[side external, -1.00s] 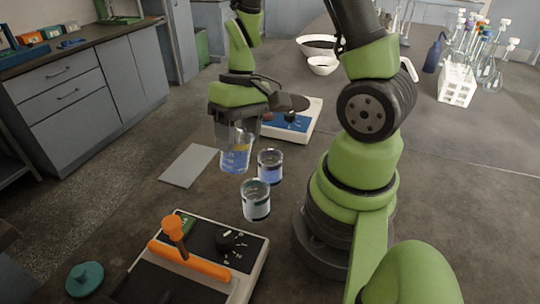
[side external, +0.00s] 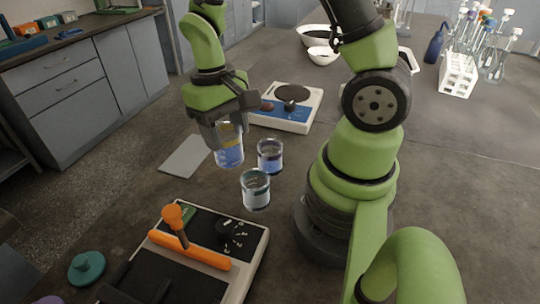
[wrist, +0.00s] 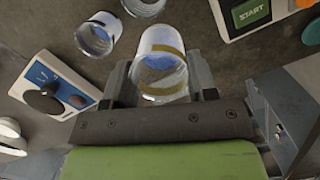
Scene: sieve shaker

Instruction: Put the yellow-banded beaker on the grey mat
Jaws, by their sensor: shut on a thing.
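The yellow-banded beaker (side external: 229,150) is clear glass with blue liquid in it. My gripper (side external: 228,130) is shut on it and holds it roughly upright. In the wrist view the beaker (wrist: 162,62) sits between the two fingers, and its yellow bands show. The grey mat (side external: 186,157) lies flat and bare on the bench, just left of the held beaker in the side view. I cannot tell the exact height of the beaker above the bench. The mat does not show clearly in the wrist view.
Two other beakers stand close by on the right, one with blue liquid (side external: 270,156) and one nearer the front (side external: 256,189). A hotplate (side external: 286,108) stands behind. The shaker base with an orange bar (side external: 190,252) is in front. A teal lidded piece (side external: 86,268) lies front left.

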